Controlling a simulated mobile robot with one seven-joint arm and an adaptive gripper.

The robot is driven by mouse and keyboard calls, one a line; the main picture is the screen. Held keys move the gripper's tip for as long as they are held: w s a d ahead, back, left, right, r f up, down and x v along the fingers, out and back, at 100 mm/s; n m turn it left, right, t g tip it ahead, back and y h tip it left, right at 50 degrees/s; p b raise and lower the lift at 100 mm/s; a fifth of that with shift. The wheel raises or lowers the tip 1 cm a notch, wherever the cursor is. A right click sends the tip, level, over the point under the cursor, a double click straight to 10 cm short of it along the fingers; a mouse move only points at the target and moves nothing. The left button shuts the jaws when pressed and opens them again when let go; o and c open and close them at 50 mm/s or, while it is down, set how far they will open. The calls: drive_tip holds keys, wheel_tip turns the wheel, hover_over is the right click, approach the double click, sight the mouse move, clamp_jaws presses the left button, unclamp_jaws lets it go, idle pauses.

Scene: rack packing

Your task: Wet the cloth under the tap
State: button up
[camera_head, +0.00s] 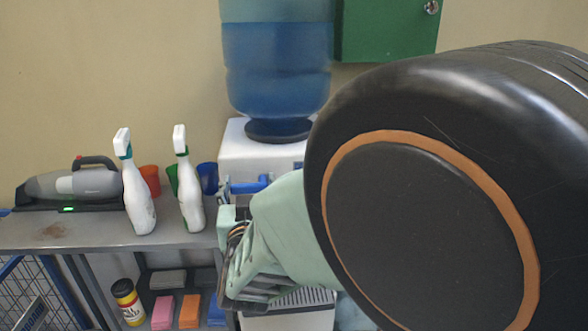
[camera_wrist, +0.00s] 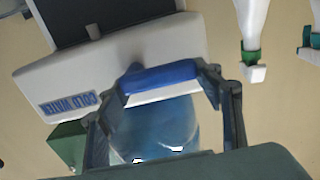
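My gripper (camera_wrist: 162,78) has its fingers spread around a blue bar-shaped thing, apparently the folded blue cloth (camera_wrist: 160,75), touching it at both ends. The cloth also shows as a blue strip in the head view (camera_head: 250,185), at the front of the white water dispenser (camera_head: 240,140). In the wrist view the dispenser (camera_wrist: 180,40) carries a "COLD WATER" label (camera_wrist: 68,104), left of the cloth. A small dark part, possibly the tap, shows just behind the cloth. Whether it touches the cloth is unclear, and no running water is visible.
Two white spray bottles (camera_head: 137,195) (camera_head: 189,195), coloured cups (camera_head: 150,180) and a handheld vacuum (camera_head: 75,183) stand on the grey shelf (camera_head: 90,233) at left. Coloured stacks (camera_head: 163,312) and a yellow can (camera_head: 128,302) are below. A green cabinet (camera_head: 385,30) hangs above. My arm hides the right side.

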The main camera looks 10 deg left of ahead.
drive_tip(key=c, duration=0.9)
drive_tip(key=shift+a+f+n+p, duration=0.1)
drive_tip(key=shift+f+n+p, duration=0.2)
drive_tip(key=shift+n, duration=1)
drive_tip(key=o, duration=1.7)
drive_tip(key=v, duration=0.7)
drive_tip(key=shift+s, duration=0.25)
drive_tip(key=shift+f, duration=0.1)
